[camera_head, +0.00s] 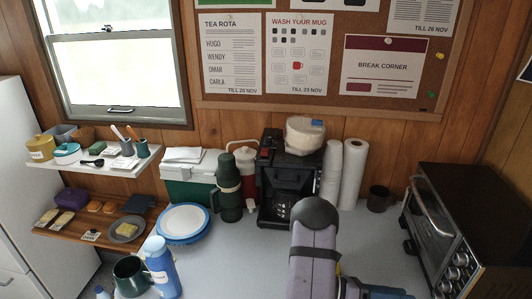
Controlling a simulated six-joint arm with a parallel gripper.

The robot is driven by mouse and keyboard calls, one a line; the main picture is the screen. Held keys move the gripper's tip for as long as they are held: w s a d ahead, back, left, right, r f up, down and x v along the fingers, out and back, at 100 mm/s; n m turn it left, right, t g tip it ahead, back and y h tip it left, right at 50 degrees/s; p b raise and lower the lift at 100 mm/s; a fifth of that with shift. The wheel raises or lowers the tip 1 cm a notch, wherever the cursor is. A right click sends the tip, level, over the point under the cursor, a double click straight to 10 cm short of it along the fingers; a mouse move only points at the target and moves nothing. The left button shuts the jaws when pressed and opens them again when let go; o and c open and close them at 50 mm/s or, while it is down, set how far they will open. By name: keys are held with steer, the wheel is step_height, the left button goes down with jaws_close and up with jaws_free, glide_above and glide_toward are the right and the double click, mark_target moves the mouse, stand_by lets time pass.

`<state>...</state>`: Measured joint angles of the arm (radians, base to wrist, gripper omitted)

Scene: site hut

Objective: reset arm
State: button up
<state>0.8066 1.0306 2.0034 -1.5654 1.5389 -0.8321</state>
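The task names no object besides my arm. My arm's link, pale with a dark rounded cap and a black band, rises from the bottom edge right of centre in the head view. Dark and blue parts, probably also mine, show beside it at the bottom edge. I cannot make out my gripper's fingers in this view, so what they hold, if anything, is hidden.
A coffee maker (290,180) stands behind my arm. Plates (183,222), a green flask (229,190), a blue bottle (161,268) and a dark mug (131,275) are left. Bare counter (235,268) lies between.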

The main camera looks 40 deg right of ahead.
steer(key=w+a+r+m+t+y+p, duration=0.35)
steer(key=w+a+m, duration=0.25)
steer(key=a, duration=0.8)
steer(key=w+a+r+m+t+y+p, duration=0.2)
steer(key=w+a+r+m+t+y, duration=0.25)
steer(key=a, duration=0.95)
steer(key=w+a+r+m+t+y+p, duration=0.3)
steer(key=w+a+m+t+y, duration=0.25)
steer(key=a, duration=0.85)
step_height(320, 180, down, 46)
steer(key=m+h+b, duration=0.1)
steer(key=b, duration=4.5)
steer(key=shift+w+r+g, duration=0.25)
steer(key=shift+w+g, duration=0.05)
steer(key=shift+g, duration=0.15)
steer(key=shift+r, duration=0.1)
